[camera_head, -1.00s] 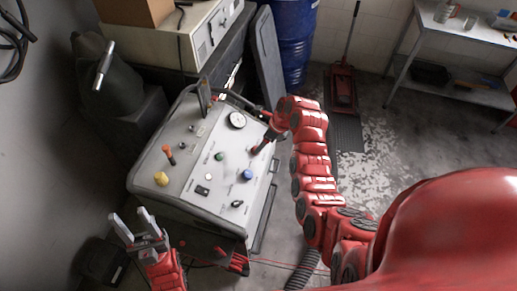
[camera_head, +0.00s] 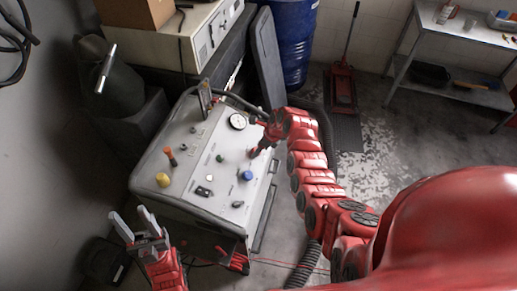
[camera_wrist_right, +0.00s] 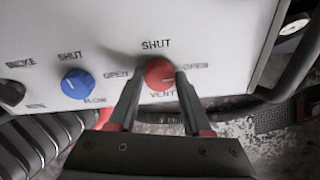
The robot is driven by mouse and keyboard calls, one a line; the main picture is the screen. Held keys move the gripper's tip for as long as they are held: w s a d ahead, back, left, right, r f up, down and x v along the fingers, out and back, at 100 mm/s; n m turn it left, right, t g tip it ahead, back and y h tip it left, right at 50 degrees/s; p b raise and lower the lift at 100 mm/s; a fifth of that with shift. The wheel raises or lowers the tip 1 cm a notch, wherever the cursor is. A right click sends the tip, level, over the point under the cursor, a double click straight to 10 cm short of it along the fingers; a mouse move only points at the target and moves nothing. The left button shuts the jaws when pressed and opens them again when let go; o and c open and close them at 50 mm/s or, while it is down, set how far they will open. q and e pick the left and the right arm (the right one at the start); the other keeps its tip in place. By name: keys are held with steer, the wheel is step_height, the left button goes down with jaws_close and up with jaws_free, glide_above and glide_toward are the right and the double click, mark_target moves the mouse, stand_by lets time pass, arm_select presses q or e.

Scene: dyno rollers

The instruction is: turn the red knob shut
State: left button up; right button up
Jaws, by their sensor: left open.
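The red knob (camera_wrist_right: 160,76) is on the light panel of a machine, with SHUT printed above it, VENT below and OPEN at both sides. My right gripper (camera_wrist_right: 161,82) has one dark finger on each side of the knob, close to its edges. Whether the fingers touch it is unclear, and I cannot read the knob's pointer. In the head view my right gripper is small and partly hidden by its own arm at the panel's right side. My left gripper (camera_head: 138,226) is open and empty, in front of the panel's lower left corner.
A blue knob (camera_wrist_right: 77,83) sits left of the red one; it also shows in the head view (camera_head: 246,174). The panel also bears a yellow knob (camera_head: 163,180), an orange-topped lever (camera_head: 169,153) and a gauge (camera_head: 237,121). A blue barrel (camera_head: 287,45) stands behind.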

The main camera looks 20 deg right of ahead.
jaws_close()
steer(key=n+b, duration=0.2)
steer(key=shift+f+n, duration=0.25)
steer(key=shift+n, duration=0.05)
steer(key=n+b, duration=0.2)
steer(key=shift+n+b, duration=0.3)
steer(key=shift+b, duration=0.05)
steer(key=n+t+b, duration=0.1)
steer(key=n+b, duration=0.8)
steer(key=shift+s, duration=0.1)
steer(key=shift+d+r+n+t+y+b, duration=0.1)
steer(key=shift+n+t+y+b, duration=0.05)
steer(key=shift+n+b, duration=0.7)
steer(key=shift+r+n+t+y+b, duration=0.1)
steer(key=shift+n+t+y+b, duration=0.05)
steer(key=shift+n+b, duration=0.7)
